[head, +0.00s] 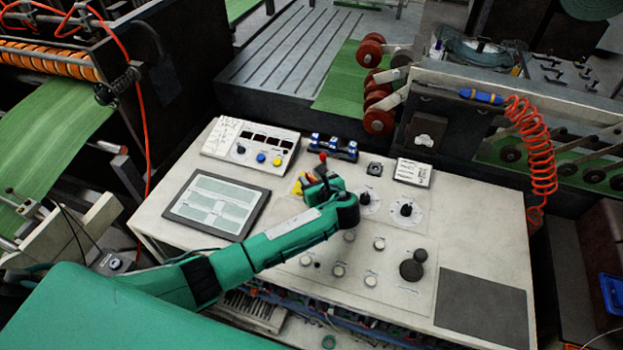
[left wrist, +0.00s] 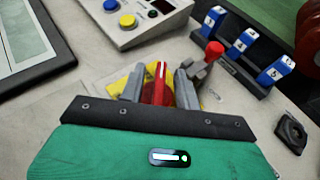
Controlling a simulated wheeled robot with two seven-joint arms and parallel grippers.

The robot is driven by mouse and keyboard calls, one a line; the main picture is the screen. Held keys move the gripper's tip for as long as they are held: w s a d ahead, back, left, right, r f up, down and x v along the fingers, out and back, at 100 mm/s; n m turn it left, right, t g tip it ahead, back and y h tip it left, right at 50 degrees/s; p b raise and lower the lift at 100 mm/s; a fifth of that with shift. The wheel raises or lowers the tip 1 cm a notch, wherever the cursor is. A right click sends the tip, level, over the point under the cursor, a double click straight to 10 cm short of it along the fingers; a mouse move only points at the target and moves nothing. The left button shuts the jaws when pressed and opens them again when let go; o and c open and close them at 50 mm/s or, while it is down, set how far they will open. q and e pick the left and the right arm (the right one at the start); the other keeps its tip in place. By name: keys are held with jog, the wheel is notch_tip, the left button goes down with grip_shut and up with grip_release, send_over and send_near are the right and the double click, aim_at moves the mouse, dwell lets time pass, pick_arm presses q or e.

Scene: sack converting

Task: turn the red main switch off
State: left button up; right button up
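The red main switch (left wrist: 161,84) has a red handle with a white line, on a yellow plate (left wrist: 181,92). In the head view the yellow plate (head: 298,184) shows beside my left gripper (head: 318,184), which hides most of the switch. In the left wrist view my left gripper (left wrist: 160,88) has its two grey fingers apart, one on each side of the red handle. A narrow gap seems to show beside the handle; contact is hard to judge. My right gripper is not in view.
A red-knobbed lever (left wrist: 213,52) stands close to the right finger. Blue numbered blocks (left wrist: 243,41) stand behind it. A screen (head: 216,203) lies left, a box with blue and yellow buttons (head: 251,147) behind, and black dials (head: 406,210) right. A dark mat (head: 484,307) is clear.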

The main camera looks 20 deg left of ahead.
pick_arm(q)
jog(key=b+v, duration=0.3)
jog(key=v, duration=1)
jog(key=shift+d, duration=0.1)
jog(key=shift+s+d+r, duration=0.15)
jog(key=shift+s+r, duration=0.05)
